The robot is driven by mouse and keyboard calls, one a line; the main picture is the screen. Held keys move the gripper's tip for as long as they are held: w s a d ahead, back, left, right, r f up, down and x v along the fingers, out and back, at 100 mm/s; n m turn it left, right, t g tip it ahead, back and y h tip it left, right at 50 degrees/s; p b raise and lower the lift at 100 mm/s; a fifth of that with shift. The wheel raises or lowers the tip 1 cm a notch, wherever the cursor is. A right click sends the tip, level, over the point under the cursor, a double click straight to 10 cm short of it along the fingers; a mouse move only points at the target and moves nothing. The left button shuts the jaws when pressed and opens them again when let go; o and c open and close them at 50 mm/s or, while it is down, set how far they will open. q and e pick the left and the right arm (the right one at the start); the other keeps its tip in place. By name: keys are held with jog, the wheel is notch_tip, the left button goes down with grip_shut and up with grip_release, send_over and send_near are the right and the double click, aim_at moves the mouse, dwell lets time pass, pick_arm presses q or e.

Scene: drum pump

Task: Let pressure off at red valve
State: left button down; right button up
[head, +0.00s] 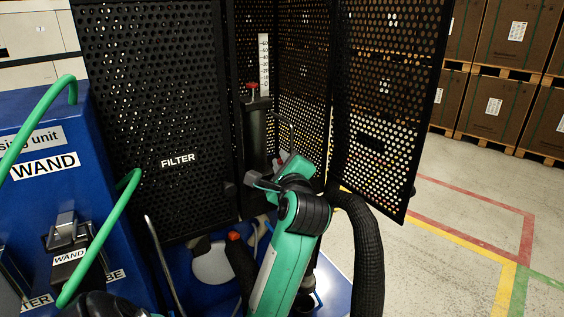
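A red valve knob (252,86) sits on top of a dark upright cylinder (256,135) inside the black perforated cage. A white scale strip (264,65) stands right behind it. My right gripper is not in view.
The cage panel marked FILTER (150,110) stands left of the opening; an open perforated door (385,110) stands right. A black corrugated hose (368,250) curves beside my arm. A blue unit with green hose (125,215) is at left. Floor at right is clear before stacked boxes (510,50).

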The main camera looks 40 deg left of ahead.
pick_arm(q)
jog(key=shift+r, duration=0.1)
jog(key=m+p, duration=0.1)
jog(key=w+r+m+p, duration=0.1)
jog(key=p, duration=0.1)
jog(key=m+g+h+p, duration=0.1)
jog(key=p, duration=0.1)
jog(key=shift+w+d+r+m, duration=0.2)
jog(key=shift+d+r+m, duration=0.05)
jog(key=shift+r+m, duration=0.15)
jog(key=shift+w+m+p, duration=0.15)
jog(key=shift+m+p, duration=0.15)
jog(key=shift+p, duration=0.15)
jog(key=m, duration=0.1)
jog(key=w+m+g+p, duration=0.1)
jog(key=p, duration=0.1)
jog(key=shift+w+d+r+m+h, duration=0.2)
jog(key=shift+d+m+h, duration=0.1)
jog(key=shift+m, duration=0.1)
jog(key=shift+w+d+f+m+g+p, duration=0.1)
jog(key=shift+w+m+g+p, duration=0.45)
jog(key=shift+m+g+p, duration=0.3)
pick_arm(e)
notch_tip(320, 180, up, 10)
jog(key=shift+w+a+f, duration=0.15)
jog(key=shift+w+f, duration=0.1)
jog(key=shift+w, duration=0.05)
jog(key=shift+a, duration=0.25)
